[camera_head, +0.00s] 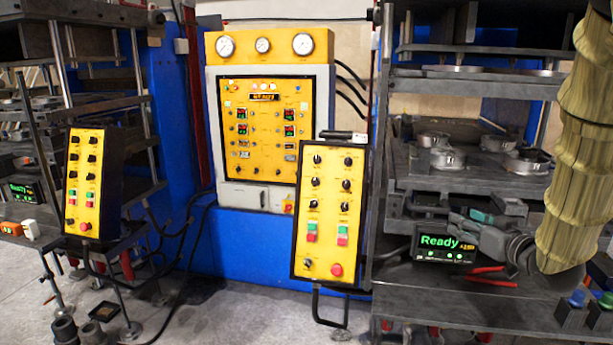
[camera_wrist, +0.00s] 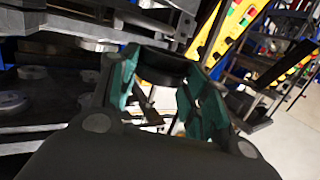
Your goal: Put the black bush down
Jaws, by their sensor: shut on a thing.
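In the wrist view, the black bush (camera_wrist: 162,64) is a dark ring-like piece between the two green fingers of my gripper (camera_wrist: 164,76). My gripper is shut on it and holds it near the fingertips. In the head view my gripper (camera_head: 470,222) is at the right, in front of the right press, close to the small "Ready" display (camera_head: 445,242). I cannot clearly make out the bush in the head view. Its underside is hidden, and I cannot tell whether it touches any surface.
Metal ring moulds (camera_head: 447,158) lie on the press plate (camera_head: 470,178) behind my gripper. Red-handled pliers (camera_head: 488,276) and blue-capped bottles (camera_head: 571,306) are on the lower table. A yellow control box (camera_head: 328,212) stands to the left. Dark round pieces (camera_head: 65,331) stand at the lower left.

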